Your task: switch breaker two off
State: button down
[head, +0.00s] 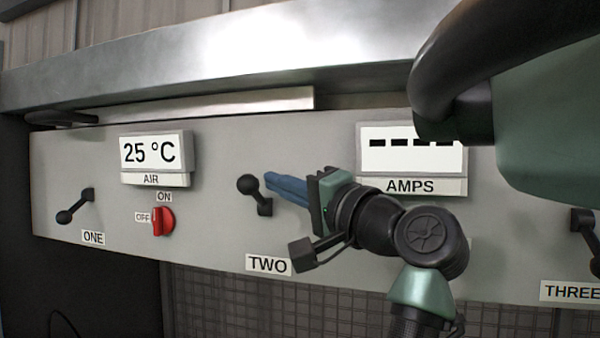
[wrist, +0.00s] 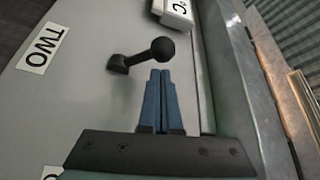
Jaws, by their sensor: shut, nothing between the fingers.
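The breaker lever two (head: 255,194) is a black lever with a ball knob on the grey panel, above the label TWO (head: 268,264). Its knob points up and to the left of its pivot in the head view. My gripper (head: 268,180) has blue fingers, shut and empty, with the tips close to the right of the knob. In the wrist view, the lever (wrist: 143,54) lies just ahead of the blue fingertips (wrist: 160,73), with the knob nearest them. I cannot tell whether they touch.
Lever one (head: 75,206) points down-left at the left. The AIR display (head: 152,154) reads 25 °C; the AMPS display (head: 412,155) shows dashes. Lever three (head: 585,232) is partly visible at right. A metal ledge (head: 200,70) overhangs the panel.

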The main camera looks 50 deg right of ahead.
jog(key=shift+p+x, duration=0.3)
jog(key=shift+x, duration=0.8)
jog(key=shift+f, duration=0.15)
jog(key=shift+a+f+n+t+b, duration=0.1)
jog(key=shift+n+t+b, duration=0.25)
jog(key=shift+b, duration=0.4)
